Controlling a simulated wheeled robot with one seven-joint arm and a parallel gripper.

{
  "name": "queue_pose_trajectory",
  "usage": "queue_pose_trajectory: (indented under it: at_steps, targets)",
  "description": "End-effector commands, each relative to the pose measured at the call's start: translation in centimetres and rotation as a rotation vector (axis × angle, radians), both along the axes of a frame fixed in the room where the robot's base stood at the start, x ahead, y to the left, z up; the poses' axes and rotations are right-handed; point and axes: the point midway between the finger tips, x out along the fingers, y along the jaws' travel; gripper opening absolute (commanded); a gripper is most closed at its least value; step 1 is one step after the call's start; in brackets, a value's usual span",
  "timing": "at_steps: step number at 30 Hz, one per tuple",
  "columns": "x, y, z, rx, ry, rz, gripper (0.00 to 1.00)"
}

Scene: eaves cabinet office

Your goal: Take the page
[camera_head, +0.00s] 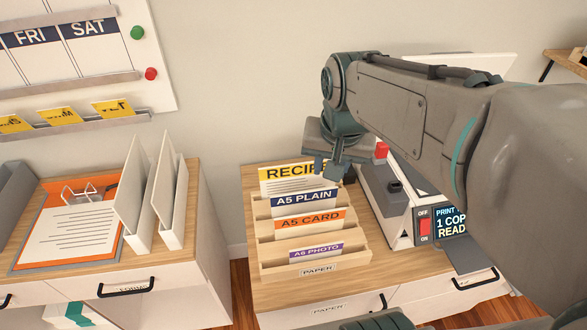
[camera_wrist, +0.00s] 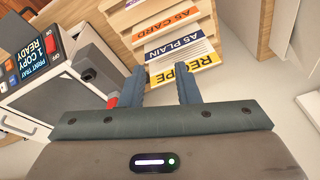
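My gripper (camera_head: 328,168) is open, its two fingers pointing down just above the back of the wooden paper rack (camera_head: 265,240). A page headed RECIPE (camera_head: 285,176) stands at the back of the rack, behind the A5 PLAIN sheets. In the wrist view the fingers (camera_wrist: 160,90) are apart with nothing seen gripped between them. There the RECIPE page (camera_wrist: 190,70) lies beyond the right finger, which overlaps part of it. I cannot tell whether that finger touches it. The RECIPE page's lower part is hidden in the rack.
The printer (camera_head: 399,225) stands close right of the rack, with a screen (camera_head: 450,221) reading 1 copy ready. Other rack slots hold A5 CARD (camera_head: 310,220) and A5 PHOTO (camera_head: 316,252). A left cabinet holds an orange tray (camera_head: 105,184) and white upright dividers (camera_head: 172,190).

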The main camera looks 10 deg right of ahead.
Motion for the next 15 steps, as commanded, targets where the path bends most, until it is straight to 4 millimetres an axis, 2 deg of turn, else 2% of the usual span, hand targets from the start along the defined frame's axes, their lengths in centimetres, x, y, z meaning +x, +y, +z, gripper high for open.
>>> queue_pose_trajectory:
  at_steps: [1,8,15]
  targets:
    - [2.1,0.1,-0.9,0.019,0.023,-0.072,0.29]
    - [10.4,0.4,-2.8,0.095,0.101,-0.440,0.29]
    - [18.6,0.5,-7.3,0.144,0.174,-0.830,0.29]
